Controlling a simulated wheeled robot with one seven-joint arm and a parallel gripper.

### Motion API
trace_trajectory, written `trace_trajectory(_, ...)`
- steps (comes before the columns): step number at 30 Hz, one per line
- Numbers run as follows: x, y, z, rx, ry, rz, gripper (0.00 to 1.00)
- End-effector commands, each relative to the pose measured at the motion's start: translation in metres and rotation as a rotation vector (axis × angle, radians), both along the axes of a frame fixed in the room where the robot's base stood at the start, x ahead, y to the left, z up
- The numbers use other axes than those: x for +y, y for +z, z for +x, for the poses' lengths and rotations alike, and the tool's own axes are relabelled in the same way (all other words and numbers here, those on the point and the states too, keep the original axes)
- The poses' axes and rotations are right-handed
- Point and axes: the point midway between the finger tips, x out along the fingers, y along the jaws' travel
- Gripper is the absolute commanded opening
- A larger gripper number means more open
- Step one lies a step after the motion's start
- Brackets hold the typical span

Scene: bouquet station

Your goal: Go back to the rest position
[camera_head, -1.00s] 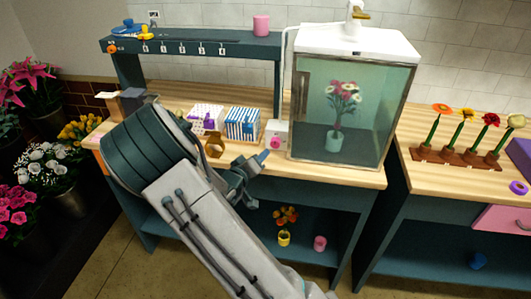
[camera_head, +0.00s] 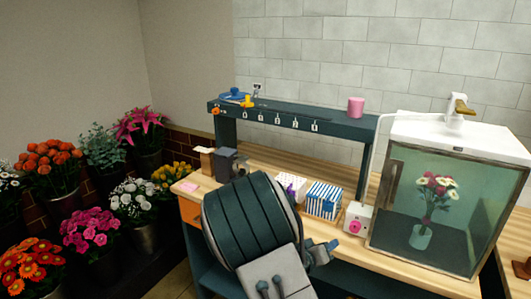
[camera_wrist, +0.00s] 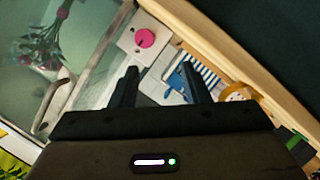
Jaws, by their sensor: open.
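My gripper (camera_wrist: 162,88) shows in the wrist view with its two dark fingers apart and nothing between them. In the wrist view it points toward the bench top, near a white box with a pink knob (camera_wrist: 145,38) and a blue-striped box (camera_wrist: 205,76). In the head view my arm rises from the bottom middle and hides part of the bench. The fingers are mostly hidden there; only a bluish piece of the gripper (camera_head: 322,252) shows right of the arm.
A glass cabinet (camera_head: 440,142) with a vase of flowers (camera_head: 421,235) stands on the bench (camera_head: 350,248) at right. A dark shelf (camera_head: 290,117) spans the back, with a pink cup (camera_head: 356,106) on top. Buckets of flowers (camera_head: 88,228) fill the left. The striped box (camera_head: 325,200) sits beside my arm.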

Motion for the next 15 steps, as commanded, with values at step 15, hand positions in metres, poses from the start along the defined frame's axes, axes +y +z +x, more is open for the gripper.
trace_trajectory(15,0.086,0.039,-0.042,0.197,0.313,0.830,0.42)
